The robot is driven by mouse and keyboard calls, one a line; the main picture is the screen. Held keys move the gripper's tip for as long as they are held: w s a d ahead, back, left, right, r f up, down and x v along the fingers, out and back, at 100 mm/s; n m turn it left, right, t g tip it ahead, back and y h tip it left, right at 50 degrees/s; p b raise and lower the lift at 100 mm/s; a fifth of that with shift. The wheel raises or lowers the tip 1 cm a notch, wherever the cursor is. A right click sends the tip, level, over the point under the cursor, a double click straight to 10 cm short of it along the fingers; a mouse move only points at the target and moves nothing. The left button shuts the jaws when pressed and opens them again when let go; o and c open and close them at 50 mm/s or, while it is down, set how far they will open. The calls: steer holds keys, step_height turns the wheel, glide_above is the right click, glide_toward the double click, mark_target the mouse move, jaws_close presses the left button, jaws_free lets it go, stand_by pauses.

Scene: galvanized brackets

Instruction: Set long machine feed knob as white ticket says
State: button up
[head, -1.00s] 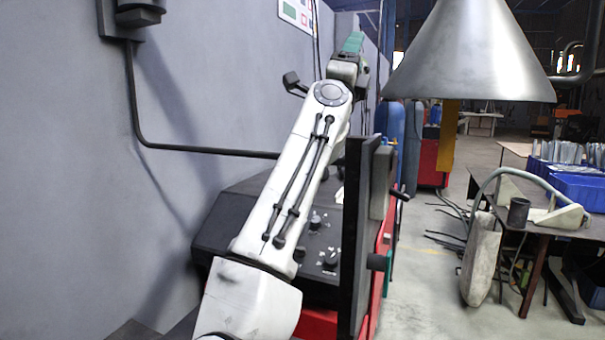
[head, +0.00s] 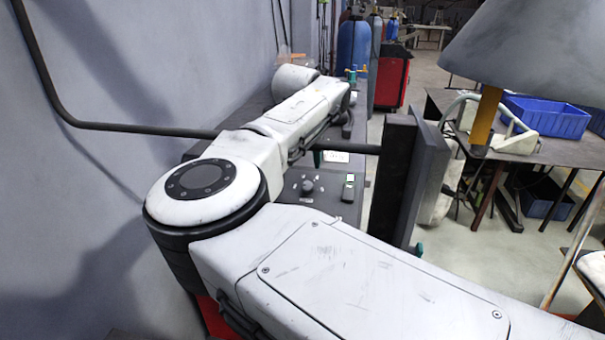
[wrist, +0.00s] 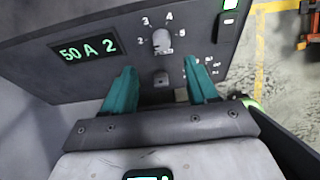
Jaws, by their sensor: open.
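In the wrist view my gripper (wrist: 160,70) is open, its two teal fingers apart and empty, over a dark sloping panel (wrist: 105,80). A grey knob (wrist: 162,41) with a ring of marks is just beyond the fingertips. Its exact setting cannot be read. A second, smaller grey knob (wrist: 161,78) shows between the fingers. A green display (wrist: 88,49) reads "50 A 2". In the head view the dark machine top carries a black knob (head: 307,186). A small white card (head: 336,156) lies behind it, its writing unreadable. My gripper is not clearly visible there.
A dark upright panel (head: 397,165) stands right of the machine. A grey cone-shaped hood (head: 530,60) hangs at the right. A table with blue bins (head: 545,116) stands behind it. The grey wall (head: 100,60) is close on the left.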

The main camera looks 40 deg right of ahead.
mark_target(308, 184)
steer(key=p+x, duration=0.2)
steer(key=x, duration=0.8)
steer(key=shift+d, duration=0.15)
steer(key=shift+s, duration=0.1)
steer(key=c, duration=1.1)
